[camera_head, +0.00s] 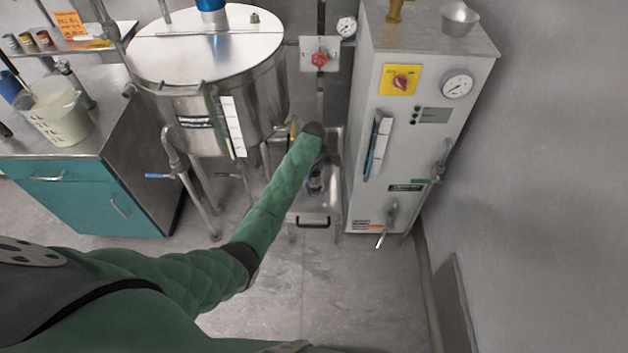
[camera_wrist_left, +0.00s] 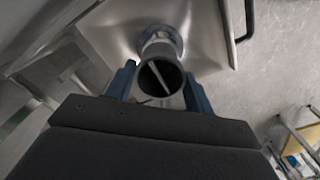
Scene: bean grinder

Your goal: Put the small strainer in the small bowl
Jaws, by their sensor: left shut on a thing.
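My left gripper (camera_wrist_left: 160,92) has its blue fingers on either side of a dark, round-mouthed cup-like piece (camera_wrist_left: 160,78) and is shut on it. A light bar crosses the inside of its mouth. A grey ringed part (camera_wrist_left: 160,38) shows just beyond it, over the metal tray surface. I cannot tell whether the held piece is the small strainer. In the head view my left arm reaches down to the low metal stand (camera_head: 314,217) and largely hides the gripper. A small metal bowl-shaped vessel (camera_head: 459,18) stands on top of the grey cabinet. My right gripper is not in view.
A large steel tank (camera_head: 205,90) on pipe legs stands left of the low stand. The grey cabinet (camera_head: 415,130) with gauge and valves stands close on its right. A teal bench (camera_head: 95,205) with a pale bucket (camera_head: 55,112) is at the left. The floor in front is clear.

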